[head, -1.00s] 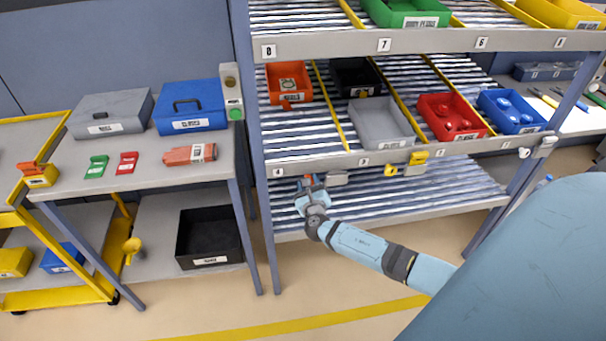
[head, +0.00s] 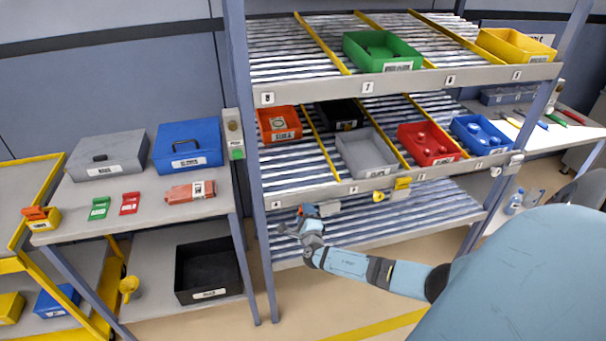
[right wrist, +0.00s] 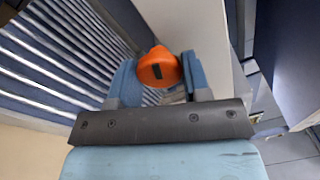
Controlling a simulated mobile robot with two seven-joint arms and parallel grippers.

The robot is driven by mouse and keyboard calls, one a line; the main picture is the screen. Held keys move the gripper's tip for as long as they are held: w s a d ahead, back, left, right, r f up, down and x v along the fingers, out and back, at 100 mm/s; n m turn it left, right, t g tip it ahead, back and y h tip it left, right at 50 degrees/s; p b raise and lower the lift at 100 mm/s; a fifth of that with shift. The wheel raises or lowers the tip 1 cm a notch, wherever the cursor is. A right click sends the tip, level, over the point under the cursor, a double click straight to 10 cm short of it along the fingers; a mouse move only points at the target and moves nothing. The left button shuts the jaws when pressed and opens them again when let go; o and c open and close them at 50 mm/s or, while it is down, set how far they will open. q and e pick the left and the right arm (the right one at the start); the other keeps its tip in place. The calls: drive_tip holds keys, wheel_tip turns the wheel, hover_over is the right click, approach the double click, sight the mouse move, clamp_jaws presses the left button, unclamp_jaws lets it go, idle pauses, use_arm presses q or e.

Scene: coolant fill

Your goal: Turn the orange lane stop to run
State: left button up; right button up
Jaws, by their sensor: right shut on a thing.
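The orange lane stop (right wrist: 158,70) shows in the right wrist view as a rounded orange knob with a dark slot, between my blue fingers. My right gripper (right wrist: 158,80) is shut on it. In the head view my right gripper (head: 307,211) is at the front rail (head: 350,190) of the middle shelf, just right of the lane 4 label. An orange bin (head: 279,124) sits in the lane above. My left gripper is not in view.
A yellow lane stop (head: 402,184) and a grey one (head: 496,171) are further right on the rail. Grey (head: 366,151), red (head: 429,143) and blue (head: 481,133) bins stand on the shelf. The lower shelf (head: 390,218) is empty around my forearm.

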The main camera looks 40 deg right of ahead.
drive_tip(key=n+p, duration=0.1)
drive_tip(key=n, duration=0.2)
drive_tip(key=shift+n, duration=0.4)
idle(0.4)
drive_tip(key=o, duration=1.3)
drive_tip(key=shift+c, duration=0.2)
drive_tip(key=v, duration=1.4)
drive_tip(key=shift+f, duration=0.25)
